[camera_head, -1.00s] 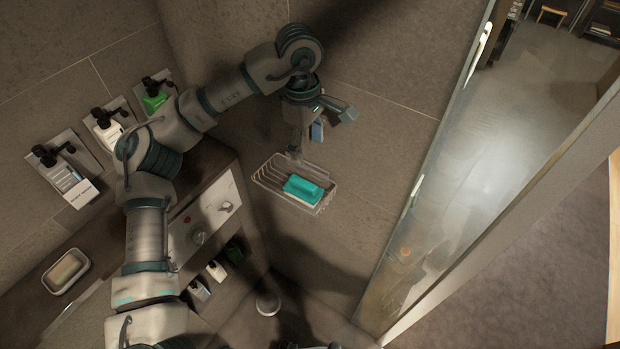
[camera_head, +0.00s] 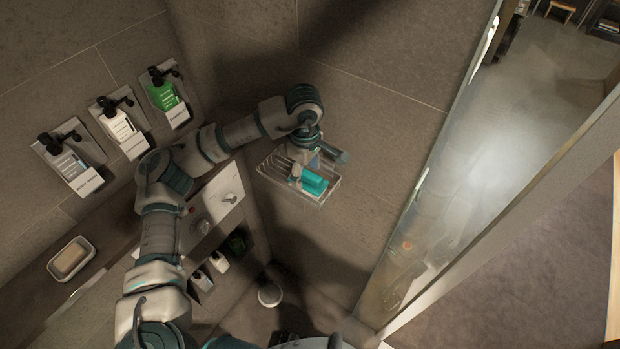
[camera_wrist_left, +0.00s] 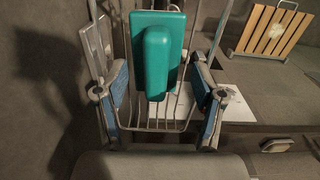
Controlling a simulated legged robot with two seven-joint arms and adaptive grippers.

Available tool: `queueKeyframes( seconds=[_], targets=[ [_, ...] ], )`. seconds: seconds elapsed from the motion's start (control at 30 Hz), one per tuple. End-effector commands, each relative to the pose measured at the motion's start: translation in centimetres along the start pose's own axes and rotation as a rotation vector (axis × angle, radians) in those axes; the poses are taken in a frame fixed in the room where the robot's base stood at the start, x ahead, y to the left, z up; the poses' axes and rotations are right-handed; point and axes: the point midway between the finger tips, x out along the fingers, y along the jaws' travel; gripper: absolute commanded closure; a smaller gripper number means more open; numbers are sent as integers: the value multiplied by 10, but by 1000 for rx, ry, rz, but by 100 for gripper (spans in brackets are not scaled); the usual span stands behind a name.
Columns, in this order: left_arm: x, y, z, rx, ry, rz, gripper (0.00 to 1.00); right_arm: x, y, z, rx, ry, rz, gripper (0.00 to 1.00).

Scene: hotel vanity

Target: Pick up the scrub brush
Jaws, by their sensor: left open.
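The scrub brush is a teal block with a raised handle (camera_head: 311,180), lying in a wire basket (camera_head: 328,197) on the shower wall. In the left wrist view the brush (camera_wrist_left: 158,55) sits in the wire basket (camera_wrist_left: 160,122), between and beyond the fingers. My left gripper (camera_head: 305,168) is at the basket, right by the brush and partly covering it. In the left wrist view my left gripper (camera_wrist_left: 160,105) is open, with one blue-padded finger on each side and nothing between the pads. My right gripper is not in view.
Pump bottles in wall holders, green (camera_head: 163,95), white (camera_head: 122,130) and grey (camera_head: 66,165), are on the left wall. A soap dish (camera_head: 71,258) sits lower left. A glass panel (camera_head: 440,170) stands to the right. A slatted wooden item (camera_wrist_left: 272,32) shows in the left wrist view.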

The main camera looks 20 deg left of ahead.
Motion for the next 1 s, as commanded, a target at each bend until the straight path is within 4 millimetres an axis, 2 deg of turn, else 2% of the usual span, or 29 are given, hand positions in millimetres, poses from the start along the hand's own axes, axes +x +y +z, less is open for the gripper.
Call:
queueKeyframes(
  seconds=[0.1, 0.2, 0.43, 0.6, 0.63, 1.0],
  targets=[
    [16, 1, 2, 2, 1, -2, 31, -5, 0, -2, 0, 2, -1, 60],
    [24, 2, 4, 2, 3, 0, 31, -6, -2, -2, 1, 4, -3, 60],
    [25, 2, 4, 2, 3, 1, 31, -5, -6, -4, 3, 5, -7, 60],
    [26, 1, 2, 2, 1, 1, 74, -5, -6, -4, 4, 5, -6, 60],
    [26, 1, 1, 2, 0, 1, 80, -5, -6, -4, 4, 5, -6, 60],
    [23, 0, 1, 2, 0, 1, 80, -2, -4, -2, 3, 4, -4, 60]
  ],
)
